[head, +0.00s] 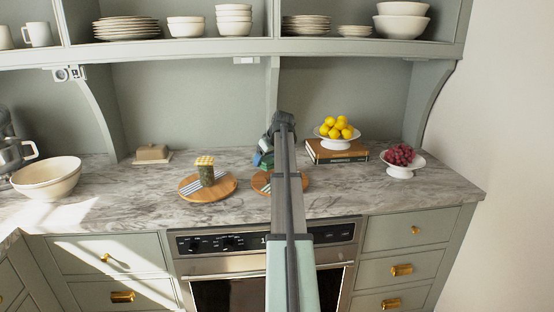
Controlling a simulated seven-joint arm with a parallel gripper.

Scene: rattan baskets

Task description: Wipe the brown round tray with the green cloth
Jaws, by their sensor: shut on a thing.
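Two brown round wooden trays lie on the marble counter. The left tray (221,192) bears a jar with a yellow checked lid (206,172) and a striped cloth (189,187). The other tray (260,184) is right of it and mostly hidden behind my arm; something striped shows on it. My gripper (265,156) is behind this second tray, small and partly covered by my arm. It is shut on a dark green bunched thing, seemingly the green cloth (262,161). I cannot tell whether the cloth touches the counter.
A bowl of lemons (336,142) stands on books (325,156) at right, with a bowl of red grapes (400,170) beyond. A butter dish (151,153) and large cream bowl (46,180) are at left. A shelf with dishes hangs above. The front right counter is clear.

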